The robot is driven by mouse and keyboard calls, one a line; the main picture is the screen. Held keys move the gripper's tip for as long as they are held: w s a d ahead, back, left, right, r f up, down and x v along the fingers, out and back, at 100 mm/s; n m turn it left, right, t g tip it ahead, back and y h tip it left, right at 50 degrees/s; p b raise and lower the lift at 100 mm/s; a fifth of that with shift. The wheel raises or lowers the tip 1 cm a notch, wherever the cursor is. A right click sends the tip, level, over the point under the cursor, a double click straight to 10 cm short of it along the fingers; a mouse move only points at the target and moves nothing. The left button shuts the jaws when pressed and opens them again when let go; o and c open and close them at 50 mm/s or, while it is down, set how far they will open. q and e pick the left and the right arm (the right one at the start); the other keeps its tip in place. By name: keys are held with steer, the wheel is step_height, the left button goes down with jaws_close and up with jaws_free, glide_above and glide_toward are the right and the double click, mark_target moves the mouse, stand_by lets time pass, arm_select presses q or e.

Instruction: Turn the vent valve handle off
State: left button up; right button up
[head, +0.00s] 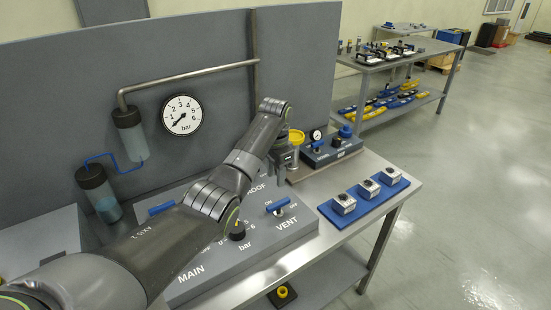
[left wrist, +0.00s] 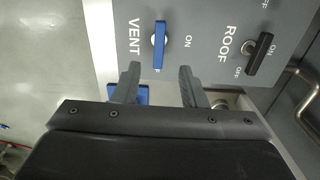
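The vent valve handle (head: 277,204) is a blue bar on a round silver hub, on the grey sloped panel (head: 250,245) beside the word VENT. In the left wrist view the vent handle (left wrist: 160,45) lies along the lettering, with ON to its right and part of another label showing at its lower end. My left gripper (left wrist: 158,68) is open, its two fingers apart. In that picture the handle's lower end appears near the gap between the fingertips; nothing is gripped. My right gripper is not in view.
A black ROOF handle (left wrist: 260,54) sits right of the vent handle. The panel also bears a black knob (head: 237,231) and a blue handle (head: 161,208). A yellow-topped fitting (head: 296,137) and a blue tray (head: 365,200) with silver units stand to the right.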

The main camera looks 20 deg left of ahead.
arm_select(q)
step_height(320, 180, up, 6)
steer(key=shift+r+b, duration=0.25)
steer(key=shift+b, duration=0.1)
